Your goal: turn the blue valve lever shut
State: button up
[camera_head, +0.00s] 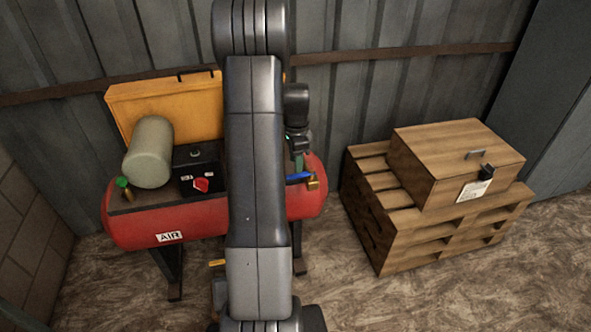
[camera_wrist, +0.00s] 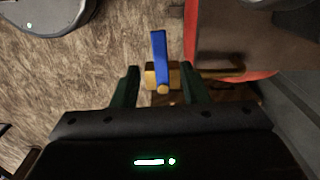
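The blue valve lever (camera_head: 299,177) sits on a brass valve (camera_head: 313,184) at the right end of the red air tank (camera_head: 150,225). In the wrist view the blue lever (camera_wrist: 159,52) points up the picture from the brass body (camera_wrist: 151,77). My gripper (camera_wrist: 160,69) is open, with one green finger on each side of the lever and valve. Gaps show on both sides, so neither finger appears to touch the lever. In the head view my gripper (camera_head: 297,160) is just above the lever, partly hidden by my arm.
On the tank stand a grey-green cylinder (camera_head: 150,152), a black box with a red knob (camera_head: 201,185) and a yellow panel (camera_head: 165,98). A wooden box (camera_head: 452,160) rests on pallets (camera_head: 395,235) to the right. Corrugated wall stands behind; floor between is clear.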

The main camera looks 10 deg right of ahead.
aim_at(301, 175)
jog(key=shift+f, duration=2.1)
jog(key=shift+c, duration=0.4)
grip_shut()
